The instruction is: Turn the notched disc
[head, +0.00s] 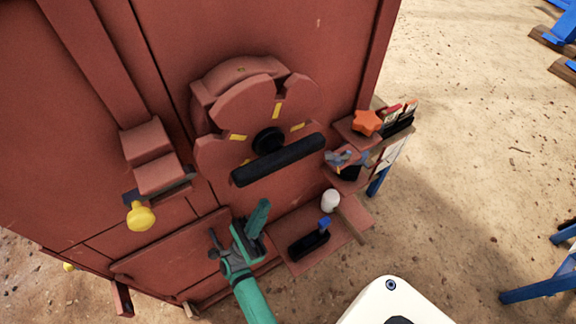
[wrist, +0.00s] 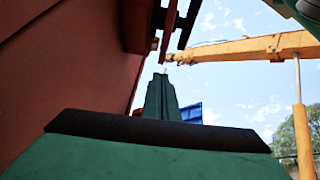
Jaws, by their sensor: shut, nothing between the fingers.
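The notched disc (head: 218,160) is a red-brown round plate on the front of the red machine. It has notches in its rim, several yellow marks and a black hub (head: 268,141). A thick black bar handle (head: 279,160) crosses its lower right part, tilted up to the right. My teal gripper (head: 262,208) is below the handle's lower left end. It looks apart from the disc and handle, and is shut and empty. The wrist view shows a teal finger (wrist: 160,100) pointing up, with dark and red parts above it that I cannot identify for sure.
A yellow knob (head: 141,216) sticks out at the left. At the right are an orange star knob (head: 366,123), a small shelf with a white cylinder (head: 331,201), and a black block with a blue top (head: 309,243).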

